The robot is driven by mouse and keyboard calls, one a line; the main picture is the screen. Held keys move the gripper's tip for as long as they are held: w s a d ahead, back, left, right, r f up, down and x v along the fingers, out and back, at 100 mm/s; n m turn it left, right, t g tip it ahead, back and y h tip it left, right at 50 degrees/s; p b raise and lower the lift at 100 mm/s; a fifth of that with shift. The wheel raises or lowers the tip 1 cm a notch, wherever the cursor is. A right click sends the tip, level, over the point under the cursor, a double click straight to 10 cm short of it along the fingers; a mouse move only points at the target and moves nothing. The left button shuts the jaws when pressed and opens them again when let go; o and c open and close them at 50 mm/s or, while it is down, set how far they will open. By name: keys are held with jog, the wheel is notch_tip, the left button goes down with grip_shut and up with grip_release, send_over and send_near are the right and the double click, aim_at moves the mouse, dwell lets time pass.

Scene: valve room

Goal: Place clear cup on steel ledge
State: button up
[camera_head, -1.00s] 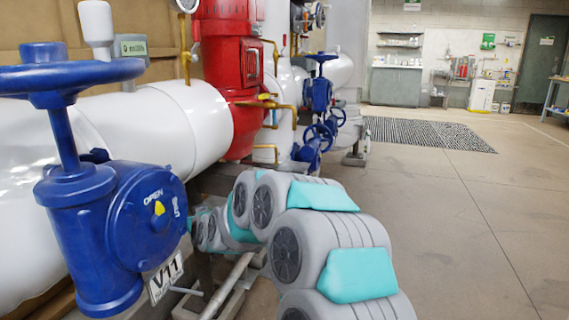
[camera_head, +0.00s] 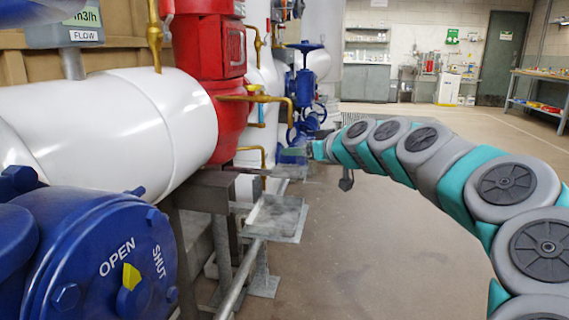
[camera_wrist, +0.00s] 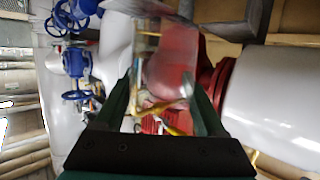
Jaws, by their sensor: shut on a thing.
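The clear cup (camera_wrist: 165,62) is see-through and shows in the wrist view between the two dark green fingers of my gripper (camera_wrist: 165,92). The fingers are shut on it, and red and white pipework shows through its wall. In the head view my gripper (camera_head: 318,150) is small at the far end of my arm, beside the blue valves; I cannot make out the cup there. A grey steel ledge (camera_head: 275,217), shallow and tray-like with a low rim, stands low in front of the pipework, nearer than my gripper. It looks bare. I cannot make out the ledge in the wrist view.
A big blue valve (camera_head: 95,255) marked OPEN and SHUT fills the lower left. A white pipe (camera_head: 120,125), a red housing (camera_head: 208,60) and brass tubes (camera_head: 255,98) stand behind the ledge. A grey rail (camera_head: 238,280) runs below. The floor (camera_head: 370,240) to the right is clear.

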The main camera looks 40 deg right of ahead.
jog(key=w+d, duration=0.2)
jog(key=w, duration=0.2)
jog(key=w+d+f, duration=0.1)
jog(key=w+d, duration=0.1)
jog(key=w, duration=0.3)
jog(key=w+d+p, duration=0.1)
jog(key=w, duration=0.4)
jog(key=shift+d+f, duration=0.2)
jog(key=shift+d, duration=0.2)
jog(key=shift+f, duration=1.75)
jog(key=shift+f, duration=0.25)
jog(key=o, duration=1.3)
jog(key=shift+r, duration=0.1)
jog(key=shift+r, duration=0.15)
jog(key=shift+s, duration=0.2)
jog(key=v, duration=1.1)
jog(key=shift+s+r+b, duration=0.2)
jog(key=shift+s+b, duration=0.1)
jog(key=shift+a, duration=0.1)
